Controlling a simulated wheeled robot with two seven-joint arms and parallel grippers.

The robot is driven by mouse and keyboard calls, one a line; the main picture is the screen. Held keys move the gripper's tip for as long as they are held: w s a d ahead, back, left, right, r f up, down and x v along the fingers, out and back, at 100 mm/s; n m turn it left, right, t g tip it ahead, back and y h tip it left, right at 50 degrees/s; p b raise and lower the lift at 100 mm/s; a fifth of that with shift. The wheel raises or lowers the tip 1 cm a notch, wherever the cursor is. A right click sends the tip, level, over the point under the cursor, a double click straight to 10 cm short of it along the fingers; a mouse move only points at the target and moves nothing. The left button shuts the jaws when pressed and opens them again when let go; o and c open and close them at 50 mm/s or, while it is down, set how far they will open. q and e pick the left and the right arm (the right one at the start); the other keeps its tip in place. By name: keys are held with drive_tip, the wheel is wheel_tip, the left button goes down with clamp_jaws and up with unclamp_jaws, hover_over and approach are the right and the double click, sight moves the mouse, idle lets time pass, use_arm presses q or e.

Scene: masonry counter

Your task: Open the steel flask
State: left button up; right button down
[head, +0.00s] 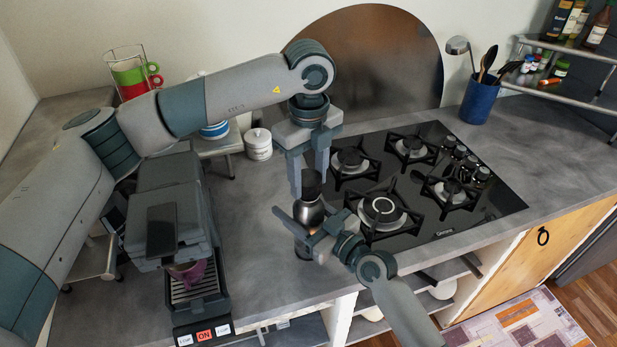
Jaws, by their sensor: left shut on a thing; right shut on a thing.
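The steel flask (308,213) stands upright near the middle of the counter, between the coffee machine and the hob. It has a shiny metal body and a dark cap (311,180). My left gripper (311,184) comes down from above and is shut on the cap. My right gripper (306,224) reaches in from the lower right and is shut on the flask's body. Its fingers hide part of the lower body. I cannot tell whether the cap has turned or separated from the body.
A gas hob (430,190) lies just right of the flask. A coffee machine (175,230) with a purple cup (188,273) stands to the left. A white jar (258,144) stands behind. A blue utensil holder (479,101) is at the back right. Bare counter (262,255) lies left of the flask.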

use_arm(q)
drive_tip(key=shift+r, duration=1.95)
use_arm(e)
drive_tip(key=c, duration=0.6)
unclamp_jaws()
drive_tip(key=shift+s, duration=0.1)
use_arm(q)
drive_tip(key=shift+f, duration=0.25)
wheel_tip(320, 180, down, 3)
drive_tip(key=b, duration=0.3)
drive_tip(key=shift+f+b, duration=0.1)
drive_tip(key=shift+b, duration=0.25)
use_arm(e)
approach(320, 225)
drive_tip(key=x, duration=0.6)
drive_tip(key=shift+a+f, duration=0.15)
drive_tip(key=shift+a, duration=0.05)
drive_tip(key=shift+s+d, duration=0.1)
drive_tip(key=shift+d, duration=0.15)
